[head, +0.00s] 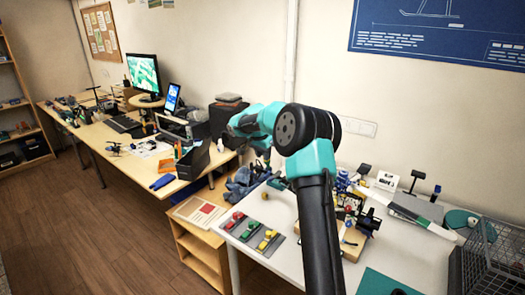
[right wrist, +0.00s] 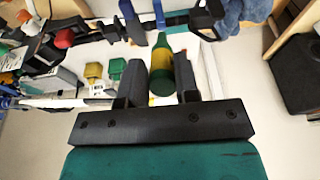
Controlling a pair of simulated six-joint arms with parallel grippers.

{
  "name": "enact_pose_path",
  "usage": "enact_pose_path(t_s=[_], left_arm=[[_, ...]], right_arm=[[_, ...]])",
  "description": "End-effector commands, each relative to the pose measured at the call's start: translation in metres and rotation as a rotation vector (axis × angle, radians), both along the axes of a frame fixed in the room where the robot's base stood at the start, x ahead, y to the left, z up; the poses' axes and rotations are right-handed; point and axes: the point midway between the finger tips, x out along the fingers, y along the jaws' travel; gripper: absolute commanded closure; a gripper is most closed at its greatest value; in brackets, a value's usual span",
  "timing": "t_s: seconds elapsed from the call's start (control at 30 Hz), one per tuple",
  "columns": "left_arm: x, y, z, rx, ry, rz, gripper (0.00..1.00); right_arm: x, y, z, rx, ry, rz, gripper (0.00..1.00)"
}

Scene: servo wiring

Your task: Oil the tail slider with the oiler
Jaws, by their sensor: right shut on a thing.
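A green and yellow bottle, which looks like the oiler (right wrist: 162,52), is between the fingers of my right gripper (right wrist: 166,74) in the right wrist view. The fingers are shut on it. In the head view my right arm reaches across the white bench, and its own links largely hide the gripper and the bottle. The tail slider cannot be made out clearly in either view. My left gripper is in neither view.
The white bench (head: 390,252) holds a grey tray (head: 252,233) with coloured parts, a wooden board (head: 352,243) crowded with small parts, and a wire basket (head: 492,262) at right. A wooden desk (head: 165,165) with a monitor (head: 143,74) stands at left.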

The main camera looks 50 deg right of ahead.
Motion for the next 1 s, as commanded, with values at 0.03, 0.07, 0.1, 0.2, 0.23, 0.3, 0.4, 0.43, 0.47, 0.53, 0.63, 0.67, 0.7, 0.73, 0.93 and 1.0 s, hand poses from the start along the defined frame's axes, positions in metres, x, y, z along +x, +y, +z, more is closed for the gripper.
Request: enact_pose_path(t_s=[0.03, 0.07, 0.1, 0.2, 0.23, 0.3, 0.4, 0.43, 0.47, 0.53, 0.63, 0.67, 0.7, 0.73, 0.93, 1.0], left_arm=[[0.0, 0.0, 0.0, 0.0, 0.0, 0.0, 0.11], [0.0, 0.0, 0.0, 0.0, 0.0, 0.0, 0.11], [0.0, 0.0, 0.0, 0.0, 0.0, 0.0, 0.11], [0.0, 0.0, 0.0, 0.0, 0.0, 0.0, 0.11], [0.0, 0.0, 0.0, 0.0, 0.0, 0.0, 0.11], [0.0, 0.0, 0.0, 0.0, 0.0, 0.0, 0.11], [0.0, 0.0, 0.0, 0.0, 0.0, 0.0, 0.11], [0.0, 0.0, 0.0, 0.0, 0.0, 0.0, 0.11], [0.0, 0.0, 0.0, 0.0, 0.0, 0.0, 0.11], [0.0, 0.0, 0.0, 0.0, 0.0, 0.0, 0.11], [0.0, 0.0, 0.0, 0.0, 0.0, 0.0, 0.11], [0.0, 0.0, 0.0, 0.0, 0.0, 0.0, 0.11], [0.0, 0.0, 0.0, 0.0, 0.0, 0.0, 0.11], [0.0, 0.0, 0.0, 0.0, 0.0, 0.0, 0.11], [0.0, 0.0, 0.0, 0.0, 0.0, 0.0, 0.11], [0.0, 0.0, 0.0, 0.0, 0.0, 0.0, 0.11]], right_arm=[[0.0, -0.001, -0.0036, 0.0, 0.001, 0.0, 0.95], [0.0, -0.0015, -0.0052, 0.0, 0.001, 0.0, 0.95], [0.0001, -0.0021, -0.0071, 0.0, 0.001, 0.0, 0.95], [0.0001, -0.0029, -0.0103, 0.0, 0.001, -0.001, 0.95], [0.0001, -0.0031, -0.0109, 0.0, 0.001, -0.001, 0.95], [0.0003, -0.0033, -0.0116, 0.0, 0.001, -0.001, 0.95], [0.0002, -0.0033, -0.0119, 0.0, 0.001, -0.001, 0.95], [0.0002, -0.0033, -0.0118, 0.0, 0.0, -0.001, 0.95], [0.0002, -0.0033, -0.0118, 0.0, 0.0, -0.001, 0.95], [0.0003, -0.0032, -0.0117, 0.0, 0.0, 0.0, 0.95], [0.0003, -0.0032, -0.0116, 0.0, 0.0, 0.0, 0.95], [0.0003, -0.0031, -0.0116, 0.0, 0.0, 0.0, 0.95], [0.0003, -0.0031, -0.0116, 0.0, 0.0, 0.0, 0.95], [0.0003, -0.0031, -0.0116, 0.0, 0.0, 0.0, 0.95], [0.0003, -0.0031, -0.0115, 0.0, 0.0, 0.0, 0.95], [0.0003, -0.0031, -0.0116, 0.0, 0.0, 0.0, 0.95]])
